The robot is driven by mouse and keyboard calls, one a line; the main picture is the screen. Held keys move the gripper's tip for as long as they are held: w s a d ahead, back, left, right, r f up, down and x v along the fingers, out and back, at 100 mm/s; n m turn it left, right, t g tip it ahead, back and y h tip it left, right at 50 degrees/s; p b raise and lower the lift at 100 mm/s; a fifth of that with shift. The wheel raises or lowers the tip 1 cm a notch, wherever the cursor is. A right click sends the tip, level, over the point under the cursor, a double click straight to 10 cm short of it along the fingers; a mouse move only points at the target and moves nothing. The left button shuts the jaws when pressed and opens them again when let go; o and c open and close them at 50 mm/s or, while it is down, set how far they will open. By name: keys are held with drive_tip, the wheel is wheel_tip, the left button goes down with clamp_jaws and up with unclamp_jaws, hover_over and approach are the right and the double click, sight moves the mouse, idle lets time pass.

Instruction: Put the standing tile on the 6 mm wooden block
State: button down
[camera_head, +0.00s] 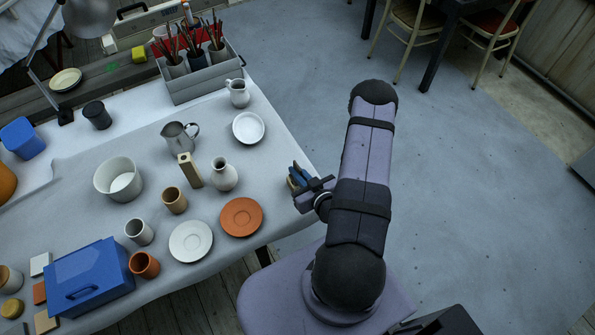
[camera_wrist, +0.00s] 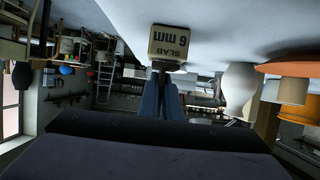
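My gripper (camera_head: 297,177) is at the right edge of the table. In the wrist view its blue fingers (camera_wrist: 168,98) are close together, and I cannot tell whether they are shut. A thin dark strip (camera_wrist: 162,77) shows at the fingertips; I cannot tell whether it is a tile seen edge-on. The wooden block (camera_wrist: 168,42) marked "SLAB 6 mm" appears upside down in the wrist view, just beyond the fingertips. In the head view, my gripper largely hides that spot. I cannot clearly identify a standing tile.
A white vase (camera_head: 224,174), a tall wooden piece (camera_head: 190,171), a tan cup (camera_head: 174,200), an orange plate (camera_head: 241,217) and a white plate (camera_head: 248,128) stand to the left of my gripper. A blue box (camera_head: 90,281) sits at the front left. Open floor lies to the right.

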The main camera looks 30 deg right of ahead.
drive_tip(key=shift+f, duration=0.1)
drive_tip(key=shift+f, duration=0.15)
drive_tip(key=c, duration=1.9)
unclamp_jaws()
drive_tip(key=shift+c, duration=0.2)
drive_tip(key=shift+r, duration=0.2)
drive_tip(key=shift+s+r, duration=0.1)
drive_tip(key=shift+s, duration=0.05)
drive_tip(key=p+v, duration=0.3)
drive_tip(key=v, duration=0.8)
drive_tip(key=shift+s, duration=0.3)
drive_tip(key=shift+r, duration=0.15)
